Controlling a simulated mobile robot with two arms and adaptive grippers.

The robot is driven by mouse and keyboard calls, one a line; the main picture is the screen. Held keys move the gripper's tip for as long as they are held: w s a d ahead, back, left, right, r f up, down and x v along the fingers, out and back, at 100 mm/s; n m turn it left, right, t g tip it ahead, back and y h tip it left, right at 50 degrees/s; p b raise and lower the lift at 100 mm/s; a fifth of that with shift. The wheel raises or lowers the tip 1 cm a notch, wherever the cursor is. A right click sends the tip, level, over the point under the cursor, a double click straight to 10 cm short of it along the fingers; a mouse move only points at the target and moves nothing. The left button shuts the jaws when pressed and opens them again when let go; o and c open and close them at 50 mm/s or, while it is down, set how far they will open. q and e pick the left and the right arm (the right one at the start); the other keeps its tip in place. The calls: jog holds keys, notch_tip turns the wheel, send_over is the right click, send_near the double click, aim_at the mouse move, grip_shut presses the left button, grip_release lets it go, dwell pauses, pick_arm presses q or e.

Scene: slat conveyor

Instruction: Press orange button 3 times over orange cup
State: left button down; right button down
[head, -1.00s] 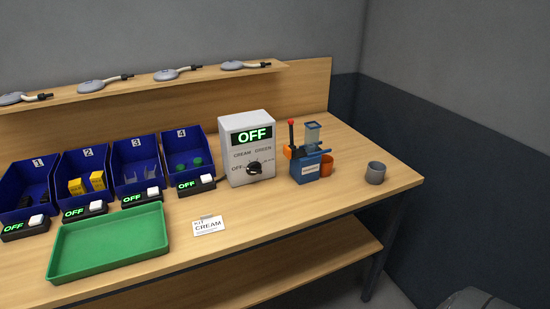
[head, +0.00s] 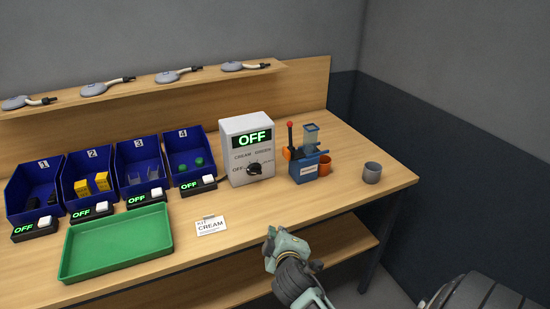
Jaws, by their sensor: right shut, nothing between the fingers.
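A small blue machine (head: 309,168) with a clear hopper and a red-topped lever (head: 291,135) stands near the bench's right end. An orange part (head: 287,153) shows on its left side; I cannot tell whether it is a button. My right gripper (head: 271,243) is shut and empty, in front of the bench's front edge, below and left of the machine in the picture. It touches neither the machine nor the cup. My left gripper is out of view.
A grey cup (head: 372,173) stands right of the machine. A white control box (head: 237,170) reading OFF stands left of it. A CREAM card (head: 211,226), a green tray (head: 72,255) and blue bins (head: 183,178) lie further left. Bench space before the machine is clear.

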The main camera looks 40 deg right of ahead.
jog(key=w+d+r+n+t+h, duration=0.1)
jog(key=w+d+r+n+t, duration=0.2)
jog(key=w+r, duration=0.7)
jog(key=w+n+t, duration=0.1)
jog(key=n+t, duration=0.1)
jog(key=n, duration=0.1)
jog(key=shift+d+r+n, duration=0.15)
jog(key=shift+n, duration=0.25)
jog(key=shift+r, duration=0.1)
